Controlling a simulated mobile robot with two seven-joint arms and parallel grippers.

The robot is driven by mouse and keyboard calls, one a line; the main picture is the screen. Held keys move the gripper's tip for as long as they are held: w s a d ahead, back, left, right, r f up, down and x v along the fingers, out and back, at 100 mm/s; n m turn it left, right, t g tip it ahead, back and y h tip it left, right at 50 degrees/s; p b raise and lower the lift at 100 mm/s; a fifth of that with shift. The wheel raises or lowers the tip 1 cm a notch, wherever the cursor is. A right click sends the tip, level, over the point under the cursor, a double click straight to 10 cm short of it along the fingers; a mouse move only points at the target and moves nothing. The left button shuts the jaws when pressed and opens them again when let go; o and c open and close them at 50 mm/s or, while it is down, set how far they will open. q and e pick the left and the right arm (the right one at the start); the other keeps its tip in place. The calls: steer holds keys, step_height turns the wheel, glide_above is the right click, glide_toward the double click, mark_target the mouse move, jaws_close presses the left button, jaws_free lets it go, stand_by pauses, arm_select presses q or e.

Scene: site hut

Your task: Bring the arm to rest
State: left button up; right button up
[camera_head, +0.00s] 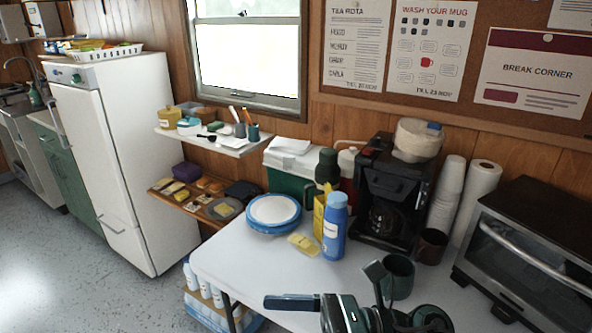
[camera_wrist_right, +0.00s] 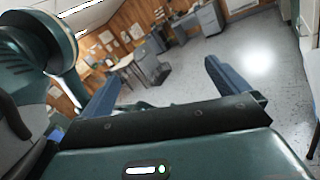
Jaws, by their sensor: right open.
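My right gripper (camera_head: 290,302) shows at the bottom of the head view, above the front part of the white table, with a dark blue finger pointing left. In the right wrist view its two blue fingers (camera_wrist_right: 162,70) stand wide apart with nothing between them. Beyond them are the grey floor and distant desks. Parts of my dark green arm show at the lower right of the head view, beside a dark green mug (camera_head: 398,277). I cannot tell whether they touch it. My left gripper is in neither view.
The white table (camera_head: 225,262) holds blue-rimmed plates (camera_head: 274,211), a blue bottle (camera_head: 335,226), a yellow packet (camera_head: 303,244), a coffee maker (camera_head: 393,190) and a toaster oven (camera_head: 530,250). A white fridge (camera_head: 125,160) stands left. The table's front left part is clear.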

steer(key=w+d+f+m+t+h, duration=0.35)
steer(key=m+t, duration=0.55)
steer(key=m, duration=0.6)
steer(key=w+d+f+m+t+h, duration=0.25)
steer(key=d+m+t, duration=0.4)
steer(key=m, duration=0.85)
steer(key=s+d+f+m+g+h, duration=0.1)
steer(key=s+d+f+m+h, duration=0.1)
steer(key=f+m, duration=0.3)
steer(key=s+d+f+m+g+h, duration=0.2)
steer(key=s+f+m+h, duration=0.2)
steer(key=f+m, duration=0.2)
steer(key=s+d+f+m+g+h+p, duration=0.1)
steer(key=s+d+f+m+h, duration=0.1)
steer(key=f+m, duration=0.4)
step_height(320, 180, down, 2)
steer(key=shift+s+f+h, duration=0.15)
steer(key=shift+s+h, duration=0.6)
steer(key=shift+h, duration=0.05)
steer(key=shift+g, duration=0.25)
